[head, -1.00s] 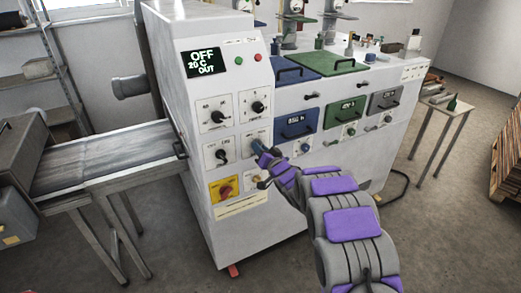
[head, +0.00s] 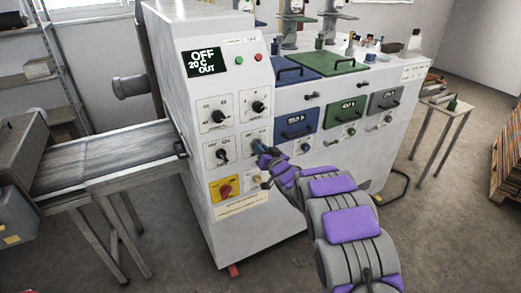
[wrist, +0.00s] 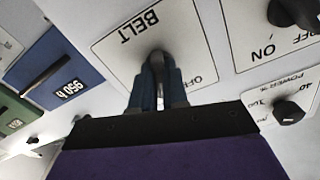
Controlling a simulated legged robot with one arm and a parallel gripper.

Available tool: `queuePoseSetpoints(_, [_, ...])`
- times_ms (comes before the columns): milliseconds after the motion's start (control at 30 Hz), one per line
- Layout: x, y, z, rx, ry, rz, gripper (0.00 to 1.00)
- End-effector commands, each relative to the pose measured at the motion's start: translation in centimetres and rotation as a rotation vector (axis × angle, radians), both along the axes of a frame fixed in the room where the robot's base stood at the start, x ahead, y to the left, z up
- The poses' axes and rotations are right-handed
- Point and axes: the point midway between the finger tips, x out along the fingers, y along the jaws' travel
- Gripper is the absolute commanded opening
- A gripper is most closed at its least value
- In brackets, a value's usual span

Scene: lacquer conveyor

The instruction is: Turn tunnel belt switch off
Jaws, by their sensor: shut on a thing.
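The belt switch plate (wrist: 125,30) is white and marked BELT, upside down in the wrist view, with part of an OFF label at its lower right. The same plate (head: 262,134) is on the sloped front of the white machine in the head view. My gripper (wrist: 158,70) is shut on the belt switch knob at the plate's middle. The fingers cover most of the knob, so its pointing direction cannot be told. In the head view my gripper (head: 264,152) reaches the plate from the lower right.
Above the plate, a black display (head: 204,62) reads OFF, 20 C, OUT. Other black knobs (head: 217,116) and a red knob on a yellow plate (head: 225,190) are close by. A conveyor table (head: 110,155) stands left. Blue and green drawers (head: 343,111) are right.

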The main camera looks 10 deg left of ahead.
Motion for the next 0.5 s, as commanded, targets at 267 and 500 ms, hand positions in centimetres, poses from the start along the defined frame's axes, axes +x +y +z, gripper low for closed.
queuePoseSetpoints(267, [0.03,-0.04,-0.06,-0.213,-0.144,-0.001,0.00])
queuePoseSetpoints(500, [0.03,-0.04,-0.17,-0.399,-0.269,0.000,0.00])
